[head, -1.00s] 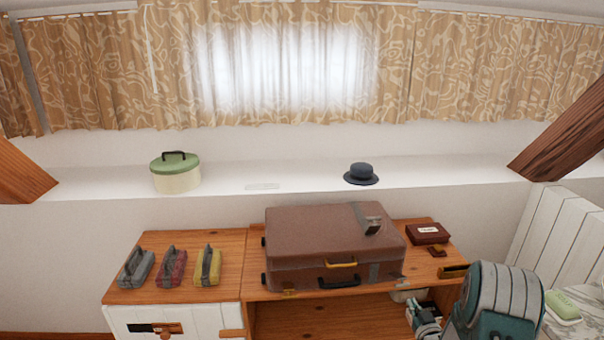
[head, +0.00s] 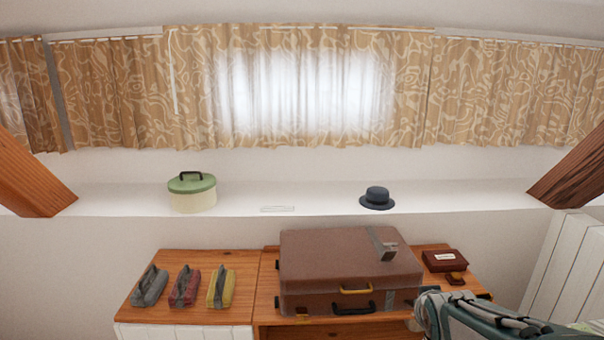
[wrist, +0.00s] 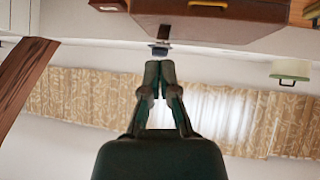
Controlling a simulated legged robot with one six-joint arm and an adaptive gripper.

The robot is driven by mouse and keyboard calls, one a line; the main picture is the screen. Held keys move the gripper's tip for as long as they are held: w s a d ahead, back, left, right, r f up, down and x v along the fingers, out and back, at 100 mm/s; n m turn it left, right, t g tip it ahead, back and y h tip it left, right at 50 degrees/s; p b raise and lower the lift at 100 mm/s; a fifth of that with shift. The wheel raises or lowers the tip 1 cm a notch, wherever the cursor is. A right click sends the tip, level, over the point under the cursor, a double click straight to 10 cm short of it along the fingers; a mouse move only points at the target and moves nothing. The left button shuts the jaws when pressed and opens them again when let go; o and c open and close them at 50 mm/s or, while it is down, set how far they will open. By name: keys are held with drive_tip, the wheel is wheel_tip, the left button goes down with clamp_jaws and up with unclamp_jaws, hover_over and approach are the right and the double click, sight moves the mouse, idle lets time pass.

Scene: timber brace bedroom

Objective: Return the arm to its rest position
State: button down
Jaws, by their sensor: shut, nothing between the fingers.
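My gripper (wrist: 160,68) shows in the wrist view, with its two dark green fingers together at the tips and nothing between them. The wrist picture is upside down, with the gripper pointing toward the suitcase and window side of the room. In the head view part of my arm, grey and green, shows at the lower right, in front of the dresser's right end. The gripper's fingers cannot be made out clearly there.
A brown suitcase (head: 350,265) lies on the wooden dresser (head: 255,262), with several small pouches to its left and a dark red box (head: 445,261) to its right. A green-lidded round box (head: 192,192) and a dark hat (head: 377,199) stand on the white ledge. Timber braces slope at both sides.

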drive_tip(key=s+a+r+g+y, duration=0.1)
drive_tip(key=s+a, duration=0.3)
drive_tip(key=s, duration=0.7)
drive_tip(key=s+a+r+g+y, duration=0.1)
drive_tip(key=s+a+g, duration=0.2)
drive_tip(key=s, duration=0.8)
drive_tip(key=shift+a+r, duration=0.35)
drive_tip(key=shift+a, duration=0.35)
drive_tip(key=c, duration=1.3)
unclamp_jaws()
drive_tip(key=shift+c, duration=0.2)
